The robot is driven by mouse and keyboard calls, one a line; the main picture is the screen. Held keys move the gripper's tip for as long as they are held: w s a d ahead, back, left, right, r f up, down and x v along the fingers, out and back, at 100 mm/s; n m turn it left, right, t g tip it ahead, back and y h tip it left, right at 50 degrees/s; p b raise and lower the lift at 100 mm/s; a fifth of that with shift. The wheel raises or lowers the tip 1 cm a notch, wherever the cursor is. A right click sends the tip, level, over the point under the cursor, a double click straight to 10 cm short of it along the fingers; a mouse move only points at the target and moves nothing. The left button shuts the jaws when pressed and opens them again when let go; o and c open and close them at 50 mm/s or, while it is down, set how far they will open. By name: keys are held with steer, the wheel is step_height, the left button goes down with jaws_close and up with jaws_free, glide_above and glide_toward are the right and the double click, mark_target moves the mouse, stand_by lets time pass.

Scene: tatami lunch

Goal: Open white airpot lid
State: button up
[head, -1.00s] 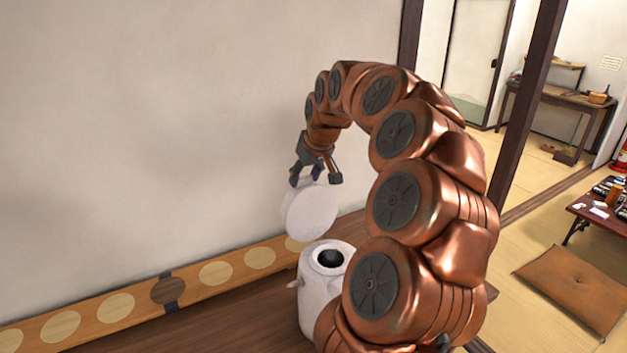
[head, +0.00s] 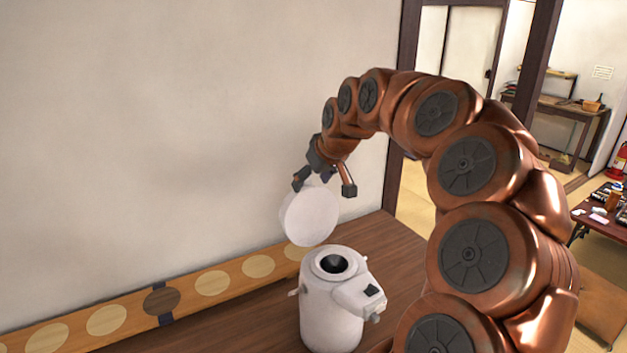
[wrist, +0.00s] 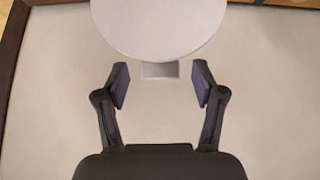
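The white airpot (head: 328,300) stands upright on the brown wooden table, with its dark round opening showing on top. Its round white lid (head: 309,217) is raised and tilted steeply up from the body at the back. My gripper (head: 322,188) is just above the upper edge of the lid. In the wrist view the lid (wrist: 160,25) fills the top middle, with a small tab below it. The gripper's two fingers (wrist: 160,88) are spread apart on either side of the tab, with visible gaps and nothing held.
A long wooden board with round discs (head: 214,283) lies along the wall behind the airpot. The table top (head: 375,250) is bare to the right of the airpot. A low table (head: 598,206) with small items and a floor cushion (head: 602,310) are at the far right.

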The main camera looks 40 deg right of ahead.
steer(key=shift+o, duration=0.3)
steer(key=d+v, duration=0.1)
steer(key=v, duration=1.1)
steer(key=shift+a, duration=0.45)
